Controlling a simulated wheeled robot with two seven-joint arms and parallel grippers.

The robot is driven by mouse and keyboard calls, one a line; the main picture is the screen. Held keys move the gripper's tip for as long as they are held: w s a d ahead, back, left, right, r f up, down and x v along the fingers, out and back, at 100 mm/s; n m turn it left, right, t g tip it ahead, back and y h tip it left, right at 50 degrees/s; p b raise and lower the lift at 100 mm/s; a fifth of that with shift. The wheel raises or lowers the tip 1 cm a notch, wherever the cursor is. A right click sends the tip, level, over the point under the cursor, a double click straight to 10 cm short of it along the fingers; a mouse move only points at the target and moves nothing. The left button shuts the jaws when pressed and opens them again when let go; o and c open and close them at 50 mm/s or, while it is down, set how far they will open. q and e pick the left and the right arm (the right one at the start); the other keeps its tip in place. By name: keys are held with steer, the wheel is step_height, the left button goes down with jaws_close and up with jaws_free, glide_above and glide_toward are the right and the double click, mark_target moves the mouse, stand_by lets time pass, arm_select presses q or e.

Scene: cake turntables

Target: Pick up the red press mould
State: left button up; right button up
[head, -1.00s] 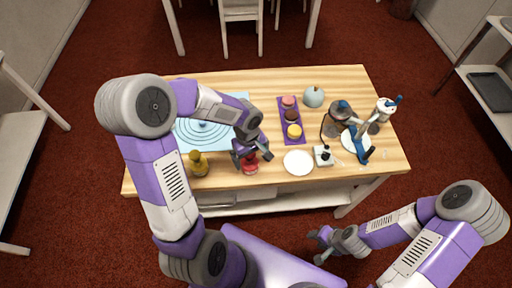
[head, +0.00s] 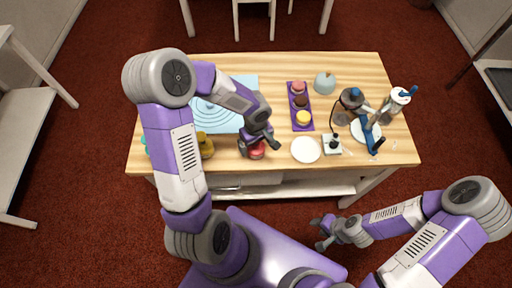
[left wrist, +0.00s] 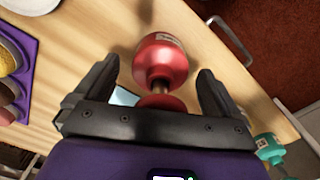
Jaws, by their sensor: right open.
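The red press mould (head: 257,153) stands near the table's front edge, partly hidden by my left gripper in the head view. In the left wrist view, the mould (left wrist: 160,60) shows a round glossy red body, with a narrower neck and a red part nearer the camera. My left gripper (head: 260,147) is at the mould. In the left wrist view its two fingers (left wrist: 158,82) are apart, one on each side of the mould, with visible gaps. My right gripper (head: 323,233) is open and empty, in front of the table and away from the mould.
A yellow bottle (head: 206,147) stands left of the mould, and a white plate (head: 305,150) lies right of it. A purple tray (head: 291,95) holds small cakes. A blue mat (head: 247,84) lies behind. A teal bottle (left wrist: 268,143) shows in the left wrist view.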

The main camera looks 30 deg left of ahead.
arm_select(q)
steer(key=c, duration=1.2)
steer(key=shift+r, duration=0.1)
